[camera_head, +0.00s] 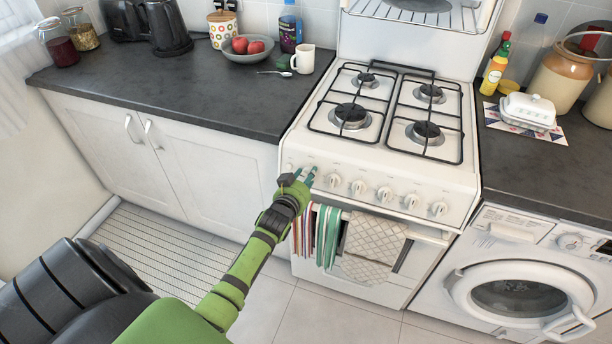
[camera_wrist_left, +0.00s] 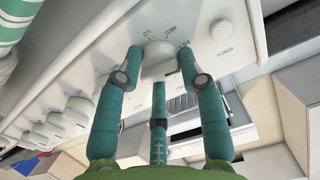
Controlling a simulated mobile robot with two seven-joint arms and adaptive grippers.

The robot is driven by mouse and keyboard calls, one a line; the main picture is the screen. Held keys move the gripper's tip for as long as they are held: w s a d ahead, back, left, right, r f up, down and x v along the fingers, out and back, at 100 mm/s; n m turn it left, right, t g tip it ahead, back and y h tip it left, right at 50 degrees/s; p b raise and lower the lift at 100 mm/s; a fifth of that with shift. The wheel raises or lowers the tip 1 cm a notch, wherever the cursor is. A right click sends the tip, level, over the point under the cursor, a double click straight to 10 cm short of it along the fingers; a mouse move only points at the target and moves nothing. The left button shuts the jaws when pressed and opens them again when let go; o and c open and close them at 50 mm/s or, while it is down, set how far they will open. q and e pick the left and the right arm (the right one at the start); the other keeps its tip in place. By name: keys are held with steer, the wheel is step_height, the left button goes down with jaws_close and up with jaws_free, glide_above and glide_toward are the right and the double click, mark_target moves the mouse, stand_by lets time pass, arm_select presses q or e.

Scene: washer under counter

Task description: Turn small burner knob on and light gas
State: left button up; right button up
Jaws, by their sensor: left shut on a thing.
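The white stove (camera_head: 460,190) has a row of white knobs on its front panel. My left gripper (camera_head: 307,176), green with teal fingers, is at the left end of this row. In the left wrist view its fingers close on both sides of a white knob (camera_wrist_left: 158,62), with printed LO and HIGH marks around it. In the head view the gripper hides this knob. A round white button (camera_wrist_left: 220,30) marked IGNITE is beside it in the left wrist view. The burners (camera_head: 351,115) show no visible flame. My right gripper is not in view.
Several other knobs (camera_head: 384,194) continue to the right along the panel. Striped towels (camera_head: 328,236) and a patterned cloth (camera_head: 372,246) hang on the oven handle just below. A dark counter (camera_head: 200,92) is at left; a washer (camera_head: 520,285) is at right.

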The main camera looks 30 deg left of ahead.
arm_select(q)
steer(key=shift+w+a+r+n, duration=0.1)
steer(key=shift+w+r+n, duration=0.15)
steer(key=shift+r+n, duration=0.3)
steer(key=o, duration=1.1)
steer(key=shift+f, duration=0.15)
steer(key=shift+s+f, duration=0.1)
steer(key=shift+s, duration=0.5)
steer(key=v, duration=1.1)
